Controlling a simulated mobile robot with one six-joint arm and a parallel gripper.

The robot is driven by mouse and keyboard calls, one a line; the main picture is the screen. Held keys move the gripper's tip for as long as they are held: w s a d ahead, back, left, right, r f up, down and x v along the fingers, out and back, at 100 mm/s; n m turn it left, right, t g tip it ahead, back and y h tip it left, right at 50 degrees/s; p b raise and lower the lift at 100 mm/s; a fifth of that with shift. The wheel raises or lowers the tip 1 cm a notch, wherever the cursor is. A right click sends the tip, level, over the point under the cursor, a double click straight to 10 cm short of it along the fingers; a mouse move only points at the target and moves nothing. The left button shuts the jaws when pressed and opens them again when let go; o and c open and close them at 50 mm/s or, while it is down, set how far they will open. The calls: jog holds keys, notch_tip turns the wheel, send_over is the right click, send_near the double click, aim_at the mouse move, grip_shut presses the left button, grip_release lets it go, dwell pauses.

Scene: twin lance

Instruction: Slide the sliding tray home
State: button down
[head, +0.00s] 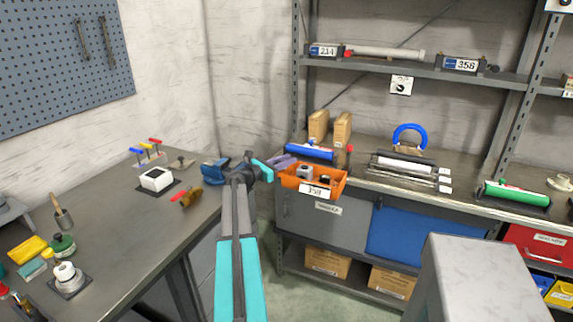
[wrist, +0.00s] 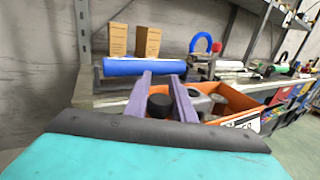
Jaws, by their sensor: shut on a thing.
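The sliding tray, an orange open box (head: 334,186) with a white number label, sits at the front of the back counter, its front standing out past the counter edge. It holds a grey part (head: 305,172) and a dark round part (head: 325,179). My gripper (head: 284,161), with purple fingers, is at the tray's left end. In the wrist view its two fingers (wrist: 161,78) reach over the orange tray (wrist: 232,98), shut on what appears to be its near wall. The exact contact is hidden by the fingers and the teal housing.
A blue roller (head: 310,151) and two cardboard boxes (head: 318,126) stand behind the tray. A metal rack with rollers (head: 403,168) and a blue arch (head: 408,130) are to its right. A grey workbench (head: 120,211) with tools is at left.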

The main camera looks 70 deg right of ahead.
jog(key=shift+w+a+f, duration=0.1)
jog(key=shift+w, duration=0.1)
jog(key=c, duration=1.5)
grip_release()
jog(key=shift+s, duration=0.1)
jog(key=shift+c, duration=0.2)
jog(key=shift+o, duration=0.3)
jog(key=shift+s, duration=0.1)
jog(key=s+a+r+b, duration=0.1)
jog(key=s+a+r, duration=0.1)
jog(key=a, duration=0.5)
jog(key=s+a+r+b, duration=0.2)
jog(key=a+r, duration=0.1)
jog(key=a, duration=0.5)
jog(key=shift+a, duration=0.15)
jog(key=shift+s, duration=0.15)
